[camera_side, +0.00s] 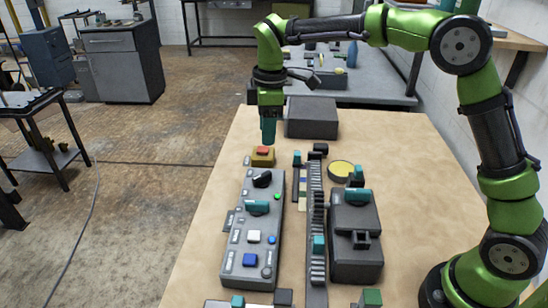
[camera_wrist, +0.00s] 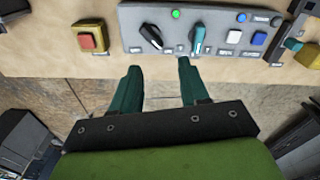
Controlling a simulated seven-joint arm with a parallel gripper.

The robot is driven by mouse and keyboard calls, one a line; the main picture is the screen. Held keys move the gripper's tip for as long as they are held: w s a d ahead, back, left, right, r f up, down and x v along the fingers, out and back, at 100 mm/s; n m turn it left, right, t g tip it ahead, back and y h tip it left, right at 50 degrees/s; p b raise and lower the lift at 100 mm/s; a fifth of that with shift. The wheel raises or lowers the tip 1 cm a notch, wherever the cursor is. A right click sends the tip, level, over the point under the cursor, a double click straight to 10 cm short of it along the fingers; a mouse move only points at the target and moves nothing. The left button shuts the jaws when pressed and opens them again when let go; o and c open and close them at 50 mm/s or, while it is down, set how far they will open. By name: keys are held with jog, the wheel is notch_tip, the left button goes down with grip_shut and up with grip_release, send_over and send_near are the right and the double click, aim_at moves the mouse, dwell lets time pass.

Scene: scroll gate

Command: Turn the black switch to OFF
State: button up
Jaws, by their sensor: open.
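The black switch (camera_side: 262,180) is a round knob on the far end of the long grey control panel (camera_side: 245,271). In the wrist view the black switch (camera_wrist: 152,36) shows a white pointer line slanting across it; its label text is too small to read. My gripper (camera_side: 268,139) has teal fingers pointing down and hangs above the table, beyond the panel's far end. In the wrist view my gripper (camera_wrist: 159,68) is open and empty, its fingertips apart and the black switch showing beyond them, roughly between. The gripper does not appear to touch the switch.
A teal-handled switch (camera_side: 257,207) sits close to the black switch, with a lit green lamp (camera_side: 277,196) nearby. A yellow box with a red button (camera_side: 263,152) stands under my gripper. White (camera_side: 254,236) and blue (camera_side: 250,259) buttons are nearer. A grey box (camera_side: 354,262) stands right.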

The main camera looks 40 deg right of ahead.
aim_at(262, 175)
jog(key=w+f+n, duration=0.1)
jog(key=f+n, duration=0.1)
jog(key=f, duration=0.3)
jog(key=w+f+n, duration=0.1)
jog(key=f+n, duration=0.1)
jog(key=f, duration=0.3)
jog(key=f+n, duration=0.2)
jog(key=f, duration=0.3)
jog(key=shift+w+d+n+g, duration=0.1)
jog(key=shift+w+n+g, duration=0.2)
jog(key=shift+w, duration=0.1)
jog(key=shift+r, duration=0.1)
grip_shut()
